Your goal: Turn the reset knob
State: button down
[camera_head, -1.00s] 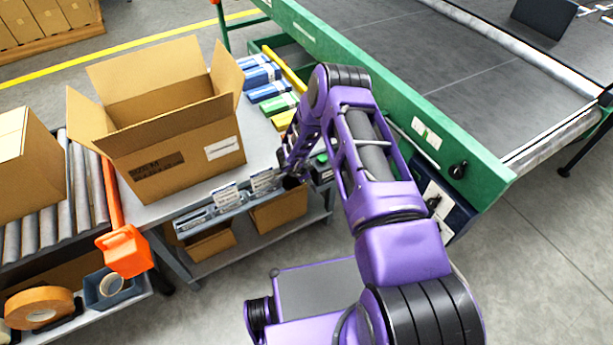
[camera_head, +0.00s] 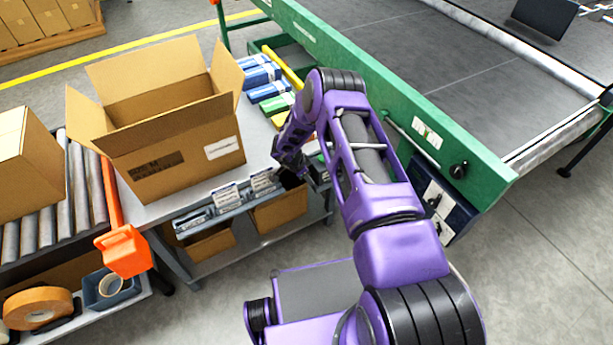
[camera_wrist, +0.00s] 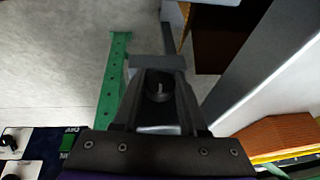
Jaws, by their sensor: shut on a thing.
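In the wrist view, my gripper (camera_wrist: 158,108) is shut with its dark fingers on either side of a small round black knob (camera_wrist: 158,86) that carries a pale pointer mark. No label for this knob can be read, and the fingers hide its sides. In the head view, my gripper (camera_head: 313,178) is small, low at the right end of the grey table, and the knob is hidden there. A dark blue control panel (camera_head: 457,219) with white plates and black knobs stands right of my arm. Part of a dark panel with white plates (camera_wrist: 17,139) shows at the wrist view's lower left.
A grey table (camera_head: 202,187) bears an open cardboard box (camera_head: 185,160) and several coloured packs (camera_head: 262,75). The green-framed conveyor (camera_head: 400,120) runs behind my arm. A roller track (camera_head: 35,235) and an orange part (camera_head: 124,250) are at left.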

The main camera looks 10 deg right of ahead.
jog(key=shift+w, duration=0.1)
jog(key=c, duration=0.7)
grip_release()
jog(key=shift+c, duration=0.2)
jog(key=p+v, duration=0.2)
jog(key=v, duration=1.5)
jog(key=shift+r, duration=0.25)
